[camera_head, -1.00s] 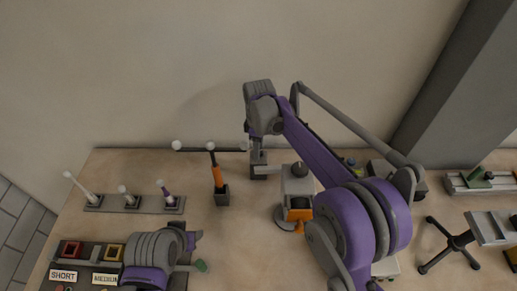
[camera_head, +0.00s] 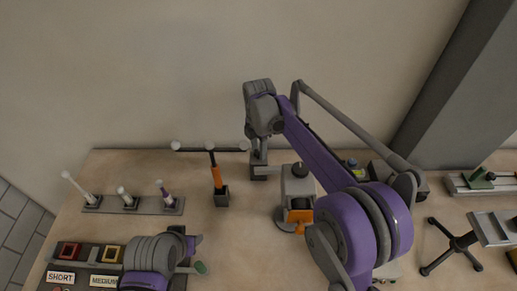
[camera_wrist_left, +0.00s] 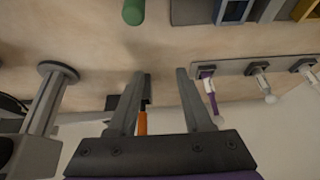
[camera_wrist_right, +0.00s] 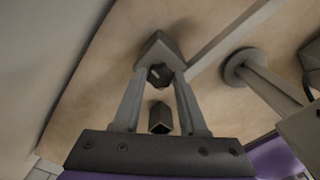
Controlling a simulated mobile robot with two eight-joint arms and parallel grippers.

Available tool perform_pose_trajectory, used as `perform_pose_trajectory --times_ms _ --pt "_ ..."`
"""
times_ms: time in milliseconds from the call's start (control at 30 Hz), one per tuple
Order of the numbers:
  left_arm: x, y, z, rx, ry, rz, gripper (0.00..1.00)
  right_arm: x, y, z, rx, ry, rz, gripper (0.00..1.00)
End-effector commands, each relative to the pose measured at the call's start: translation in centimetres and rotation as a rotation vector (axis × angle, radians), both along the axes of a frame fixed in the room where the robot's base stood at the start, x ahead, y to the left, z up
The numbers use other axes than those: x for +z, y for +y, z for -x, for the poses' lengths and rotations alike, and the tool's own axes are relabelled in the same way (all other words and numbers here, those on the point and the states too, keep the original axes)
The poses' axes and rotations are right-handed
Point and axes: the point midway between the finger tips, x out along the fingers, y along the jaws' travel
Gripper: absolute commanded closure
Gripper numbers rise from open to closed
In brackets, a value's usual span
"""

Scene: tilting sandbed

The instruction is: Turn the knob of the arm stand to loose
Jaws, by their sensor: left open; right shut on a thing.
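The arm stand's dark knob (camera_wrist_right: 160,76), with a pale mark on it, sits at a grey block (camera_wrist_right: 158,48) at the end of a grey bar (camera_wrist_right: 232,36). My right gripper (camera_wrist_right: 162,74) is shut on the knob, one finger on each side. In the head view my right gripper (camera_head: 257,163) points down near the table's back; the knob is hidden there. A dark angular piece (camera_wrist_right: 160,119) shows between the fingers, nearer the palm; I cannot tell what it is. My left gripper (camera_wrist_left: 160,73) is open and empty above the table.
A grey box-topped stand (camera_head: 297,180) on a round base is just right of my right gripper. An orange post (camera_head: 216,178) with a ball-ended crossbar stands left. A peg rack (camera_head: 133,205) and a dark SHORT/MEDIUM tray (camera_head: 60,277) are farther left. A black-legged stand (camera_head: 457,243) is right.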

Motion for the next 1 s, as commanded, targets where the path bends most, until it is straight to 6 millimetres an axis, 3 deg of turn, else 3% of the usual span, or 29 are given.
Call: perform_pose_trajectory --times_ms 400,867,900,1000 --pt "-0.15 0.00 0.05 0.000 0.001 0.000 0.50 0.00 -0.01 -0.01 0.150 0.000 0.000 1.00" --pt "-0.15 0.00 0.05 0.000 0.001 0.000 0.50 0.01 0.00 0.00 0.162 0.000 0.000 1.00" --pt "-0.15 0.00 0.05 0.000 0.001 0.000 0.50 0.01 0.00 0.00 0.162 0.000 0.000 0.55" --pt "-0.15 0.00 0.05 0.000 0.001 0.000 0.50 0.00 0.00 0.00 0.161 0.000 0.000 0.37"
